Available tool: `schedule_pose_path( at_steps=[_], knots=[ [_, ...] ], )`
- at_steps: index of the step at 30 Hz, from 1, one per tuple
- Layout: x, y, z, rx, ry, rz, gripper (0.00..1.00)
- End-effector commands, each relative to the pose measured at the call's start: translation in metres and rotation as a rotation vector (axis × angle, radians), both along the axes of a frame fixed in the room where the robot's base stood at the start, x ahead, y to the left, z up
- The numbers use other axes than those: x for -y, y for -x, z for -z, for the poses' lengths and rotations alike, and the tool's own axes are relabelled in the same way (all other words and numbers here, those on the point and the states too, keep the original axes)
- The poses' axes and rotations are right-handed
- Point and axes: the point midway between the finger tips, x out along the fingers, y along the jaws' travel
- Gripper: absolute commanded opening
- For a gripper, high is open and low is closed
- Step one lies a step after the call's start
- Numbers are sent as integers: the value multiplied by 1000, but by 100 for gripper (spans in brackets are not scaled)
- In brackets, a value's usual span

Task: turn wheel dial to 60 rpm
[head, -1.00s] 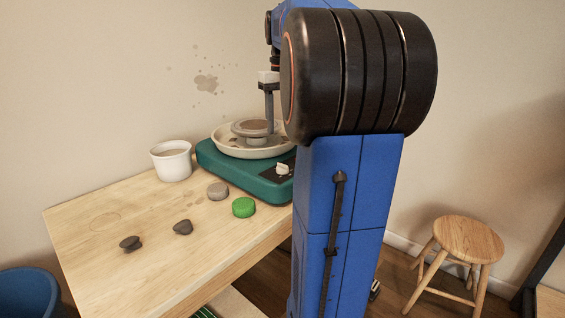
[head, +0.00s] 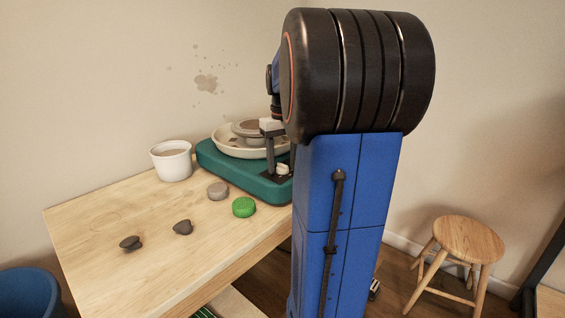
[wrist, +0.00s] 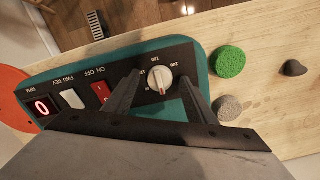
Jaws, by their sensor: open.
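The wheel dial, a white knob on the black panel of the green pottery wheel (head: 228,178), shows in the head view (head: 283,169) and the wrist view (wrist: 159,80). Numbers such as 180 and 240 ring it, and a small reddish mark shows on its lower edge in the wrist view. My gripper (head: 271,171) is open and empty above the panel. In the wrist view its two fingers (wrist: 160,77) flank the dial left and right, with gaps visible; I cannot tell whether the tips are down at knob height. The RPM display (wrist: 42,107) reads 0.
A red on/off switch (wrist: 101,91) and a white forward/reverse switch (wrist: 72,98) sit left of the dial. A green sponge-like disc (head: 243,207), a grey one (head: 218,191), dark lumps (head: 183,227) and a white bucket (head: 172,163) stand on the wooden table (head: 100,200).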

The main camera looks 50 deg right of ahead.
Motion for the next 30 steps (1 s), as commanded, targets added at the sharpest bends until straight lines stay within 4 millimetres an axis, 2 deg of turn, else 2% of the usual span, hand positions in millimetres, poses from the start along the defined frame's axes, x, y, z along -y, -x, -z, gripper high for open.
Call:
schedule_pose_path(
  at_steps=[6,11,12,23,30],
  knots=[
    [0,0,0,0,0,0,51],
    [0,0,0,0,0,0,13],
    [0,0,0,0,0,0,10],
    [0,0,0,0,0,49,10],
    [0,0,0,0,0,200,10]
  ],
)
